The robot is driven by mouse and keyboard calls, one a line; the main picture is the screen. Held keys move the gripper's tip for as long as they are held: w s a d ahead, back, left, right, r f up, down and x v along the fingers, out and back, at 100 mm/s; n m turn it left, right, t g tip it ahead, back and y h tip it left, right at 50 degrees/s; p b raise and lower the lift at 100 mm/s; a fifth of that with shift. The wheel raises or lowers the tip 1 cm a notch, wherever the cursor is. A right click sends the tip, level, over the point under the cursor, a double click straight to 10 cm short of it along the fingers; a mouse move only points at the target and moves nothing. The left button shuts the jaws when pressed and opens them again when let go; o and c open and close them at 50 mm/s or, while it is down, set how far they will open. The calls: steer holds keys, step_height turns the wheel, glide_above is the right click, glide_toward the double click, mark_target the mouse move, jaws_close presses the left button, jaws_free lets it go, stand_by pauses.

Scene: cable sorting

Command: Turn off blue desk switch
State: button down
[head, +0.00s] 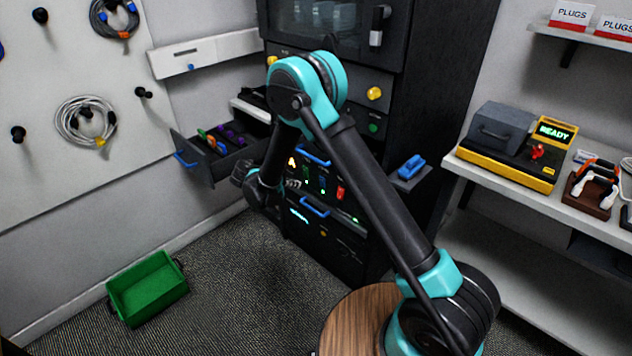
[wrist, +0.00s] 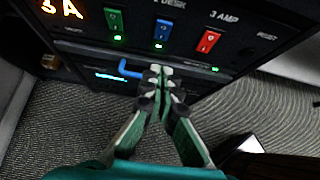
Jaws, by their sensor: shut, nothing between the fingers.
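The blue switch (wrist: 162,31) sits on the black panel in the wrist view, under lettering that reads DESK. A small green light glows just below it. It also shows small in the head view (head: 323,184). My gripper (wrist: 161,71) is shut and empty. Its fingertips appear just below the blue switch in the wrist view, apart from it in the picture. In the head view my gripper (head: 294,184) is in front of the cabinet, left of the switches. Whether it touches the panel I cannot tell.
A green switch (wrist: 114,21) is left of the blue one and a red switch (wrist: 208,41) is right, each with a green light. A blue drawer handle (wrist: 130,70) is beside my fingertips. An open drawer (head: 205,165) and a green bin (head: 147,287) are at left.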

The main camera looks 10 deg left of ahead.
steer(key=shift+d, duration=0.1)
glide_toward(322, 179)
steer(key=shift+s+a+f+x, duration=0.1)
steer(key=shift+f+x, duration=0.05)
steer(key=shift+x, duration=1)
steer(key=shift+s+a+f+x, duration=0.1)
steer(key=shift+f+x, duration=0.05)
steer(key=shift+x, duration=0.95)
steer(key=shift+s+f+x, duration=0.1)
steer(key=shift+f+x, duration=0.05)
steer(key=shift+x, duration=1)
steer(key=shift+w, duration=0.1)
steer(key=shift+w+d+r, duration=0.15)
steer(key=shift+w+d, duration=0.15)
steer(key=shift+w, duration=0.05)
steer(key=shift+r, duration=0.15)
steer(key=shift+r, duration=0.65)
